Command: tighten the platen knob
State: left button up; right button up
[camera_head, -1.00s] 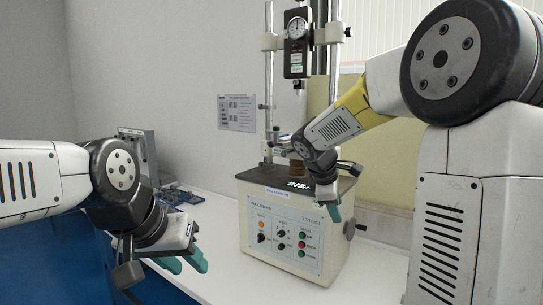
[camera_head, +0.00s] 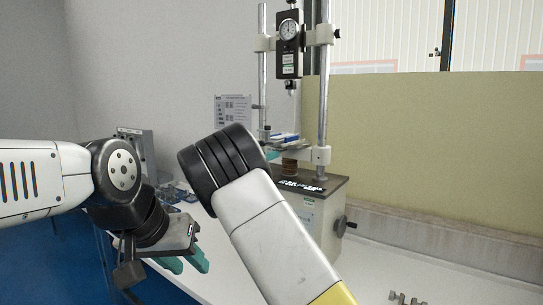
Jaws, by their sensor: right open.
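The tester (camera_head: 335,205) stands on the white bench with two upright columns and a dial gauge (camera_head: 289,30) at the top. A brown ridged cylinder (camera_head: 289,166) stands on its dark top plate below the gauge. A black side knob (camera_head: 345,225) sticks out to the right of the base. I cannot tell which part is the platen knob. My left gripper (camera_head: 184,264), with teal fingertips, is open and empty at lower left, apart from the tester. My right arm (camera_head: 265,225) crosses in front of the tester and hides its front panel. My right gripper is out of view.
A grey device (camera_head: 137,140) and small blue parts (camera_head: 178,192) are at the back left of the bench. A grey metal piece (camera_head: 407,299) lies at the lower right. The white bench (camera_head: 385,265) right of the tester is mostly clear.

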jog(key=x, duration=0.3)
jog(key=shift+w+d, duration=0.1)
jog(key=shift+w, duration=0.05)
jog(key=shift+c, duration=0.4)
grip_shut()
jog(key=shift+m, duration=3.4)
